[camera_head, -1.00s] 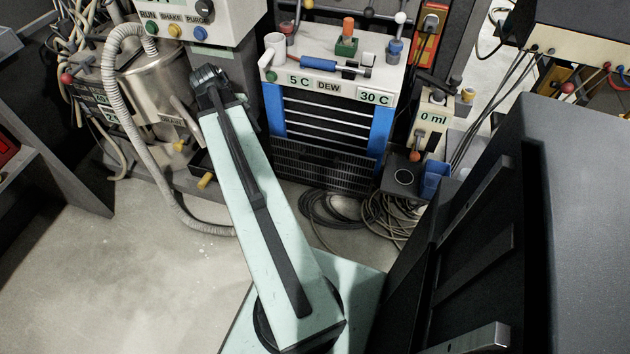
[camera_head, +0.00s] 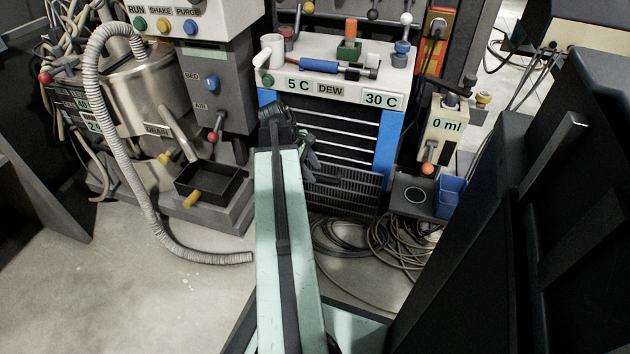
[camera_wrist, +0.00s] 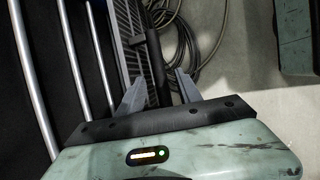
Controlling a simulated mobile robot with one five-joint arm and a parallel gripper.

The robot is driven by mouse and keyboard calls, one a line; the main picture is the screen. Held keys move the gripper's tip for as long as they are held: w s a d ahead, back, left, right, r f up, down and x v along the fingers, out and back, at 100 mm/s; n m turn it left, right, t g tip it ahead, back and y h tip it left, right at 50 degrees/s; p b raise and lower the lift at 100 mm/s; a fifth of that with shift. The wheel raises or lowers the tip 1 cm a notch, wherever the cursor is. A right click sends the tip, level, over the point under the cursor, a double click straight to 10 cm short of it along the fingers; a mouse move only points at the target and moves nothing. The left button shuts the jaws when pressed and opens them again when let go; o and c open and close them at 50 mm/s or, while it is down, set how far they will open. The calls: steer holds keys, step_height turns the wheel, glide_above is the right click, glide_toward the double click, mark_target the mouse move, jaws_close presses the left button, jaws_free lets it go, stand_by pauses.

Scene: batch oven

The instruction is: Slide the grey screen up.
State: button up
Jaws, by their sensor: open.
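The dark grey slatted screen (camera_head: 345,198) covers the bottom of the blue-sided unit's front, below the bare rods, in the head view. In the wrist view the screen (camera_wrist: 131,45) stands at the upper left, with a dark bar (camera_wrist: 153,50) along its edge. My gripper (camera_wrist: 160,84) is open, its two grey fingers apart, with the dark bar running between them in the picture. I cannot tell whether they touch it. In the head view my gripper (camera_head: 310,160) is small and dark at the screen's upper left, and my arm hides part of the screen.
Coiled cables (camera_head: 385,245) lie on the floor in front of the unit. A black tray (camera_head: 208,182) and a grey hose (camera_head: 150,205) are to the left. A large dark panel fills the right side.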

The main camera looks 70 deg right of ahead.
steer(key=shift+b+x, duration=0.45)
steer(key=shift+x, duration=0.75)
steer(key=shift+r, duration=0.15)
jaws_close()
